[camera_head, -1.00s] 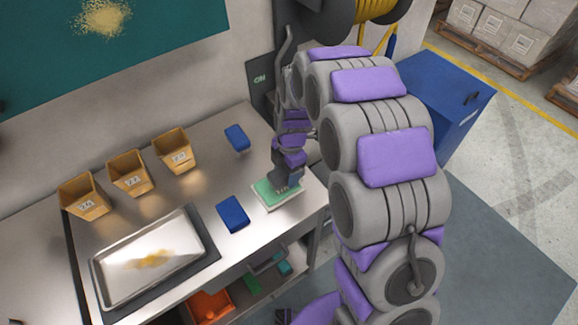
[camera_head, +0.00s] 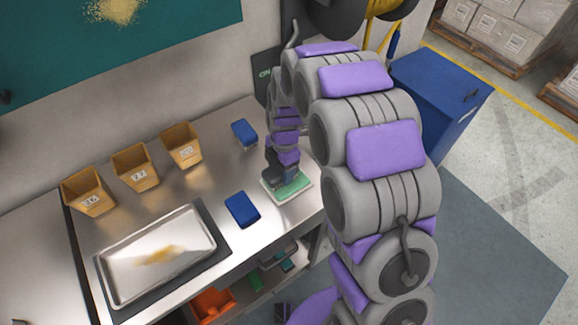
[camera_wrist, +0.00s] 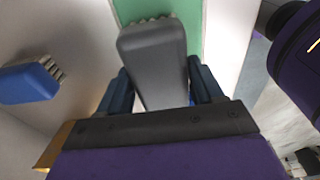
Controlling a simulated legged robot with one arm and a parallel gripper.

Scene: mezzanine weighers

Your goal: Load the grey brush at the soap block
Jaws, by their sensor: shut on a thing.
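The grey brush (camera_wrist: 155,65) is between the fingers of my gripper (camera_wrist: 160,92) in the wrist view, with pale bristles at its far end. My gripper is shut on it. The green soap block (camera_head: 292,188) sits in a pale tray (camera_head: 277,197) near the right end of the steel bench. In the head view my gripper (camera_head: 280,178) is right over the left part of the block. The green surface (camera_wrist: 188,20) also shows beyond the brush in the wrist view. Whether the bristles touch the soap I cannot tell.
Two blue brushes (camera_head: 242,209) (camera_head: 245,132) lie on the bench near the soap; one also shows in the wrist view (camera_wrist: 28,84). Several tan bins (camera_head: 137,168) stand along the back. A metal tray (camera_head: 155,262) with yellow-brown residue lies at the left front. A blue cabinet (camera_head: 440,90) stands right.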

